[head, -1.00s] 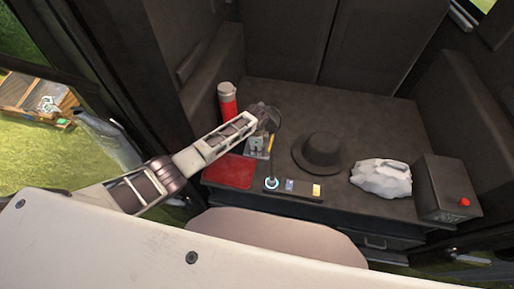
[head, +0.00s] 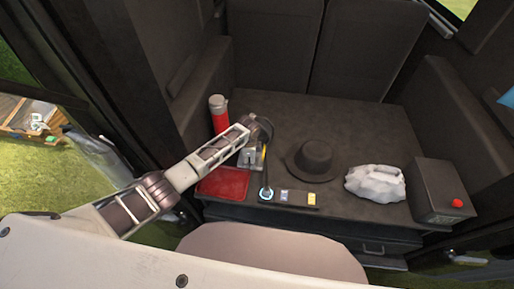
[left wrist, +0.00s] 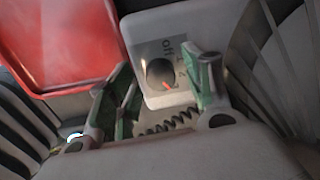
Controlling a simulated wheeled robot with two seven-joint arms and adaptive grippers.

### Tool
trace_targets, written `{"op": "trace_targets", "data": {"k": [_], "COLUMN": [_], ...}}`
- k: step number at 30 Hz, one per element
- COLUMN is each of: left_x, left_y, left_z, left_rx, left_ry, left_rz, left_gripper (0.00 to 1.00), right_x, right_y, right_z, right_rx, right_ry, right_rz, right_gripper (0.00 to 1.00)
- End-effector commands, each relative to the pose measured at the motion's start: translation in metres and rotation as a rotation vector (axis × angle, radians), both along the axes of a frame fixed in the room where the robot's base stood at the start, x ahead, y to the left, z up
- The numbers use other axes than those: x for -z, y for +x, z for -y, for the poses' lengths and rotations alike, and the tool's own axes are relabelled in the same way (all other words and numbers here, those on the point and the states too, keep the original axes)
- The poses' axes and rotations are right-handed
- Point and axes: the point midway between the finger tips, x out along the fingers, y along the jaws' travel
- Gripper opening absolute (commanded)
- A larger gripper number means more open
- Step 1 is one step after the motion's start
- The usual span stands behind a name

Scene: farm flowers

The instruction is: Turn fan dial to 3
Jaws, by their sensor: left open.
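The fan dial (left wrist: 160,73) is a dark round knob with a red-orange pointer on a pale box (left wrist: 150,22) in the left wrist view. The word "off" is printed beside it; the other markings are blurred or hidden. The pointer is toward the lower right of the picture, away from "off". My left gripper (left wrist: 164,82) is open, its green-padded fingers to either side of the knob in the picture; I cannot tell if they touch it. In the head view the left gripper (head: 263,132) is above the pale box (head: 250,158), partly hiding it. My right gripper is not in view.
A red tray (head: 222,183) lies beside the box, and a red flask (head: 217,117) stands behind. A dark strip with small switches (head: 285,197) is in front. A dark hat (head: 314,160), a white bag (head: 376,183) and a black box with a red button (head: 440,191) are to the right.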

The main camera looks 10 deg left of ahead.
Motion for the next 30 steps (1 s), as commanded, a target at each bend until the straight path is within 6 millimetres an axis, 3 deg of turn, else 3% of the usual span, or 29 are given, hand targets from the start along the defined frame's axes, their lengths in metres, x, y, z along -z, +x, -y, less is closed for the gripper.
{"op": "trace_targets", "data": {"k": [30], "left_x": [0.002], "left_y": [0.000], "left_z": [0.001], "left_rx": [-0.468], "left_ry": [0.000], "left_rz": [0.000], "left_gripper": [0.51], "right_x": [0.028], "right_y": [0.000], "right_z": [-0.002], "right_rx": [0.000], "right_ry": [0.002], "right_rz": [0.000], "right_gripper": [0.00]}}
